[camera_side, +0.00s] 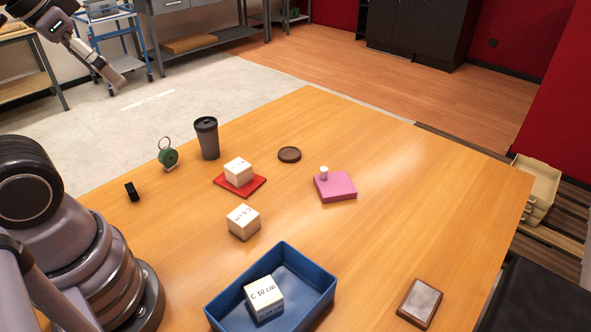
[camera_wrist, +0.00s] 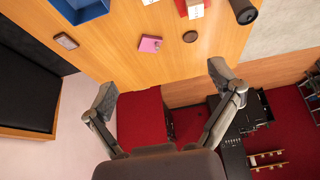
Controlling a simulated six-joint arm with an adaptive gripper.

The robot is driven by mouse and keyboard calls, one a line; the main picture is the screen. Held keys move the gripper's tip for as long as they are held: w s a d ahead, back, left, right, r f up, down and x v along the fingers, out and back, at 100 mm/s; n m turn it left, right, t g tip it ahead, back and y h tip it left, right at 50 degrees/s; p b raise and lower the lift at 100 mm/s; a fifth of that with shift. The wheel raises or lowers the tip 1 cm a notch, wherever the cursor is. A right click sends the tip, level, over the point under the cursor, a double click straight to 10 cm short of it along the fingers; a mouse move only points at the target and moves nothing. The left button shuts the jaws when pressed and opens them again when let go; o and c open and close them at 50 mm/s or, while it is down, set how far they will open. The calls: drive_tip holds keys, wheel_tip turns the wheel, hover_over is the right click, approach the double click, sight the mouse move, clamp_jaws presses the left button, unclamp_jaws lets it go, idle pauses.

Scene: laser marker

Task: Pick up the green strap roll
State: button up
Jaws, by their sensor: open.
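The green strap roll (camera_side: 168,157) stands near the left edge of the wooden table in the side view, left of a dark cup. A pale ring shows above it. I cannot make it out in the wrist view. My gripper (camera_wrist: 162,88) is open in the wrist view, its two fingers wide apart with nothing between them. In the side view the end of my arm shows at the upper left, high and well away from the roll.
The dark cup (camera_side: 207,138) stands beside the roll, and a small black object (camera_side: 132,191) lies to its left. A cube (camera_side: 238,170) on a red pad (camera_side: 255,186), another cube (camera_side: 243,221), a pink block (camera_side: 336,188) and a blue bin (camera_side: 220,316) are nearby. The table's right side is mostly clear.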

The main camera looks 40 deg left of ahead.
drive_tip(key=w+a+f+m+g+y, duration=0.4)
drive_tip(key=w+a+f+g+y, duration=0.25)
drive_tip(key=a+g, duration=0.4)
drive_tip(key=m+y, duration=1.1)
drive_tip(key=m, duration=0.2)
hover_over(171, 159)
drive_tip(key=d, duration=0.6)
wheel_tip(171, 159, down, 21)
drive_tip(key=f, duration=0.4)
drive_tip(key=f+m+t, duration=0.1)
drive_tip(key=f, duration=0.3)
drive_tip(key=a+f+t, duration=0.1)
drive_tip(key=f, duration=0.3)
drive_tip(key=shift+w+m, duration=0.3)
drive_tip(key=shift+m, duration=0.1)
drive_tip(key=shift+t, duration=0.35)
drive_tip(key=a, duration=0.6)
drive_tip(key=shift+s+a+r, duration=0.1)
drive_tip(key=shift+s+a, duration=0.3)
drive_tip(key=shift+c, duration=0.4)
drive_tip(key=c, duration=1.2)
